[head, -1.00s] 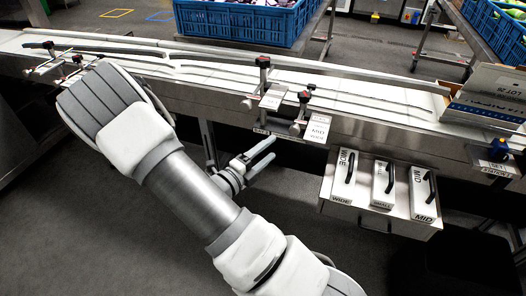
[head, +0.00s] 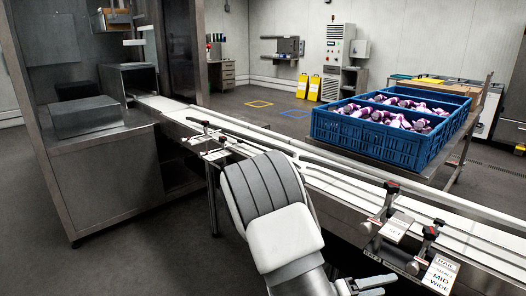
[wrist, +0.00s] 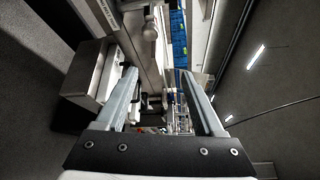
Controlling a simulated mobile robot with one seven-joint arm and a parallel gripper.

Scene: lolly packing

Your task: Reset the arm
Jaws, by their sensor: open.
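My gripper (head: 366,284) shows at the bottom edge of the head view, right of my arm's large grey and white link, and is partly cut off by the frame. In the wrist view my gripper (wrist: 163,78) has its two fingers spread wide apart, with nothing between them. It is in the air beside the conveyor (head: 335,186), on the near side. My arm link hides part of the conveyor's near side.
Rail clamps with labels (head: 440,270) stand along the conveyor's near edge. A blue crate (head: 375,150) of purple and white items is behind it. A steel cabinet (head: 105,180) stands at left. Open floor (head: 60,262) lies at front left.

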